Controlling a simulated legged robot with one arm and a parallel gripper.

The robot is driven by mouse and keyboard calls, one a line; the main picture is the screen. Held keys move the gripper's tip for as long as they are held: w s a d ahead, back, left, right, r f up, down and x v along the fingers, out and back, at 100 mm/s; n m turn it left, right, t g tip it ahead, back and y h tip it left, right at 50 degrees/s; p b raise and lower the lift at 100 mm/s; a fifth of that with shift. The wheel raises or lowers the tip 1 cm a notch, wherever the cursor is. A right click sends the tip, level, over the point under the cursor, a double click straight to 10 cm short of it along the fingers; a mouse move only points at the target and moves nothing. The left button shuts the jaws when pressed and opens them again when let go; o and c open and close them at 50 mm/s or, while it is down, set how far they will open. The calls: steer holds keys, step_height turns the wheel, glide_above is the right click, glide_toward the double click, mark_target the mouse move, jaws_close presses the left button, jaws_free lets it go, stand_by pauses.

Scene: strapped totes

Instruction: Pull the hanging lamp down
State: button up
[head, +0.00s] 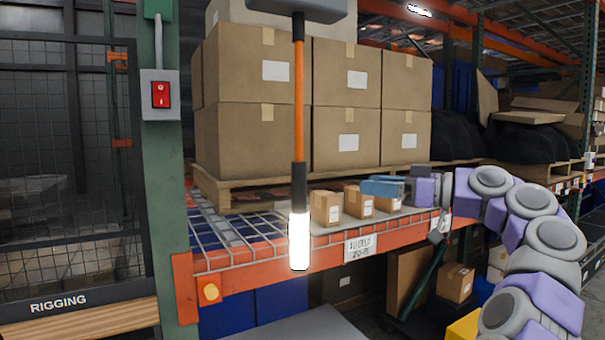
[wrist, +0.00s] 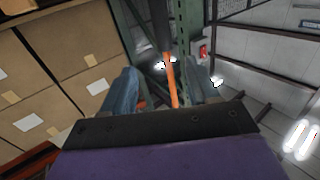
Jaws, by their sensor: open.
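The hanging lamp has a glowing white tube (head: 299,240), a black grip above it and an orange cord (head: 299,100). It hangs straight down from a grey housing (head: 300,10) at the top of the head view. My gripper (head: 366,187) is open and empty, with blue fingers pointing left, to the right of the lamp's black grip. In the wrist view the orange cord (wrist: 171,80) shows between the fingers of my gripper (wrist: 168,82), seemingly beyond them; I cannot tell the exact distance. The glowing tube is not clearly seen there.
Small cartons (head: 325,207) stand on the wire shelf just below and behind my gripper. Large stacked boxes (head: 250,75) fill the pallet behind. A green post (head: 163,200) with a red switch (head: 160,95) stands at left. The space around the lamp's lower end looks clear.

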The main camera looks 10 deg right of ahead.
mark_target(299, 179)
steer(key=x, duration=1.6)
steer(key=shift+w+a+r+p, duration=0.1)
steer(key=shift+w+a+p, duration=0.15)
steer(key=shift+p, duration=0.1)
steer(key=shift+w+a, duration=0.3)
steer(key=shift+a, duration=0.45)
steer(key=shift+d, duration=0.1)
jaws_close()
